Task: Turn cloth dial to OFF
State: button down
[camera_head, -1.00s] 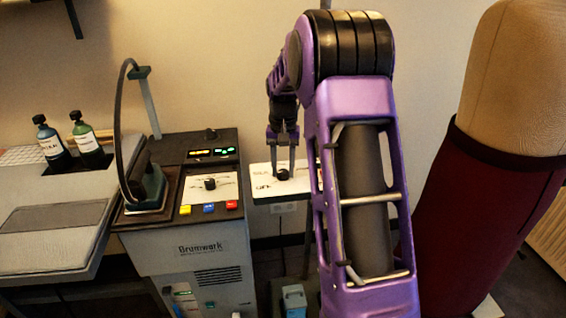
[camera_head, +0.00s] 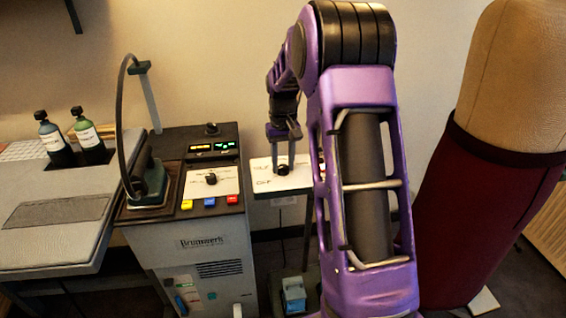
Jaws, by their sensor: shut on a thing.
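A small black dial (camera_head: 283,170) sits on a white labelled plate (camera_head: 262,183) to the right of the machine. My gripper (camera_head: 283,160) comes down from above, shut on this dial. Lettering shows on the plate left of the dial, but it is too small to read surely. The plate's right part is hidden behind my arm, and I cannot tell where the dial points. Another black dial (camera_head: 211,179) stands on a white plate on the machine's top, apart from my gripper.
The grey machine (camera_head: 213,262) carries coloured buttons (camera_head: 209,201), a lit display and an iron (camera_head: 151,187) with an arched hose. Two bottles (camera_head: 88,137) stand at the left. A dark red padded form (camera_head: 487,215) stands close on the right of my arm.

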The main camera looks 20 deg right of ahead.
aim_at(283, 167)
jog(key=shift+c, duration=2.3)
grip_release()
notch_tip(283, 167, up, 18)
jog(key=p, duration=0.2)
jog(key=shift+f, duration=0.25)
